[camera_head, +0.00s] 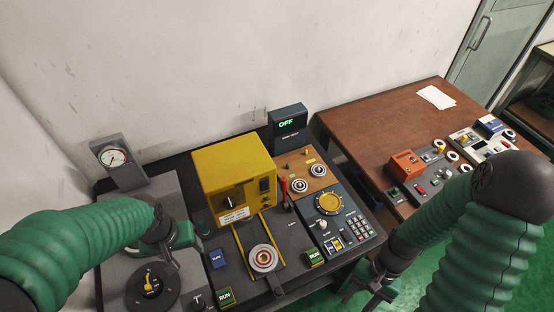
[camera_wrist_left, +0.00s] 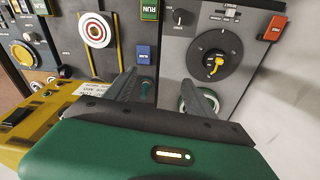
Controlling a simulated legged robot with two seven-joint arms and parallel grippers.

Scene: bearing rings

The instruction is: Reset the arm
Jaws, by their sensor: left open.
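My left gripper (camera_head: 172,260) is over the grey panel at the left of the bench, just behind its yellow knob (camera_head: 151,281). In the left wrist view its two fingers (camera_wrist_left: 160,80) stand apart with nothing held between them. A round pale-rimmed item (camera_wrist_left: 200,103) is partly hidden by one finger. A white ring with red circles (camera_head: 262,257) sits on the yellow-edged slide, to the right of the left gripper and apart from it. My right gripper (camera_head: 368,288) is low at the front right, in front of the bench edge; its jaws are unclear.
A yellow box machine (camera_head: 232,180) stands close to the right of my left gripper. A gauge (camera_head: 113,157) stands behind it. Two rings (camera_head: 310,177) lie on an orange panel. A display (camera_head: 288,125) reads OFF. A brown table (camera_head: 385,125) holds more devices at right.

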